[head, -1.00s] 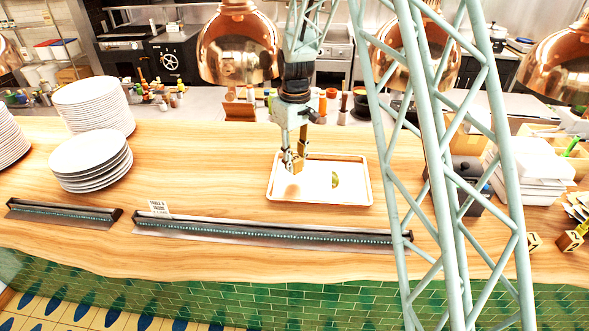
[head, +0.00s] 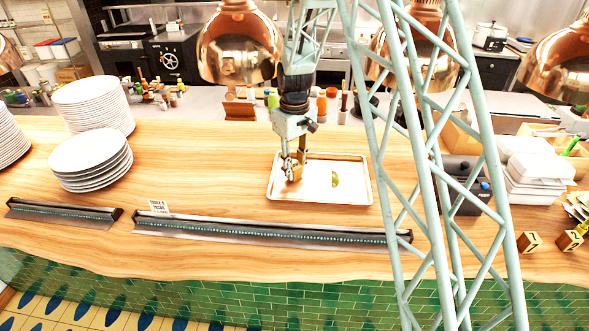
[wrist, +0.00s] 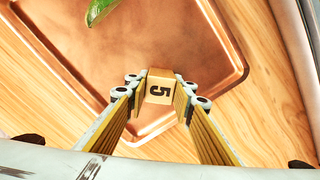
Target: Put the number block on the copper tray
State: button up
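The number block (wrist: 159,86), a small wooden cube marked 5, is between the fingertips of my gripper (wrist: 161,90) in the wrist view. The fingers are closed against its sides. In the head view my gripper (head: 293,172) points down over the left part of the copper tray (head: 318,191), and the block is mostly hidden by the fingers. The block is low at the tray; I cannot tell whether it touches the tray floor. The tray also fills much of the wrist view (wrist: 190,40).
A green leaf-like item (head: 335,179) lies in the tray. Plate stacks (head: 90,160) stand at left. Two number blocks (head: 529,242) (head: 569,241) and white containers (head: 540,170) are at right. A dark rail (head: 270,231) runs in front. Copper lamps (head: 240,48) hang behind.

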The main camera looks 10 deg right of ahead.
aim_at(295, 166)
jog(key=o, duration=0.4)
jog(key=shift+r, duration=0.1)
jog(key=shift+r, duration=3.8)
